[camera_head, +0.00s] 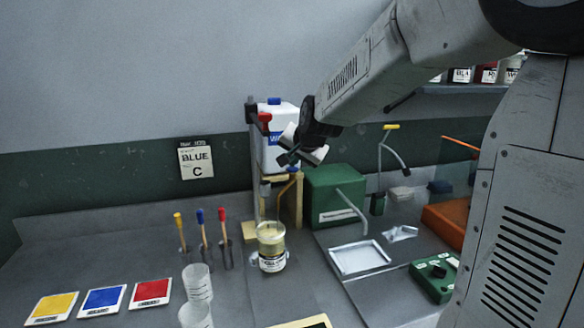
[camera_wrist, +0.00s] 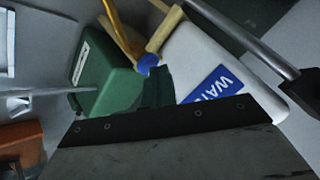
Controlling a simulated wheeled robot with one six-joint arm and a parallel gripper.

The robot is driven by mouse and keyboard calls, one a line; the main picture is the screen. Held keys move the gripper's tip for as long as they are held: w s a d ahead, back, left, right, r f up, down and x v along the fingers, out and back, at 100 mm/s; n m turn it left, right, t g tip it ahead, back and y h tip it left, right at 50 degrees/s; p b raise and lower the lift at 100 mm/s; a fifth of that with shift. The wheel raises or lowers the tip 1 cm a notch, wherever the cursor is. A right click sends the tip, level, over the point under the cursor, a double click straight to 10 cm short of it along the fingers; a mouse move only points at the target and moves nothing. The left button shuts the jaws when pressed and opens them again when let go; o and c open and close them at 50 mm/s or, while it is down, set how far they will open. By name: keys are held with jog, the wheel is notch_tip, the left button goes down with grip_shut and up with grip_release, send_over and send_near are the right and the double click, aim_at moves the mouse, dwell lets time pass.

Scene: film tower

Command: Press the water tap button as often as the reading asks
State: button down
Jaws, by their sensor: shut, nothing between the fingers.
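The white water tank (camera_head: 270,145) with a blue label stands on a wooden stand (camera_head: 292,205) at the back; it fills the upper right of the wrist view (camera_wrist: 205,62). A small round blue piece, which looks like the tap button (camera_wrist: 148,64), sits at the tank's lower edge beside a yellow spout (camera_wrist: 122,35). My gripper (camera_head: 287,158) is shut and empty in front of the tank. In the wrist view its dark fingertips (camera_wrist: 158,78) are close to the blue piece; I cannot tell whether they touch. A labelled glass jar (camera_head: 271,250) stands below the spout.
A wall card (camera_head: 196,160) reads BLUE C. A green box (camera_head: 333,195) stands right of the stand, with a white tray (camera_head: 358,257) in front. Droppers (camera_head: 203,228) and coloured cards (camera_head: 101,300) are left. Clear beakers (camera_head: 197,285) stand in front.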

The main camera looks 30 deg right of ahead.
aim_at(294, 170)
jog(key=shift+r, duration=0.85)
jog(key=shift+r, duration=2.5)
dwell(0.4)
notch_tip(294, 170, up, 4)
jog(key=shift+f, duration=0.15)
dwell(0.3)
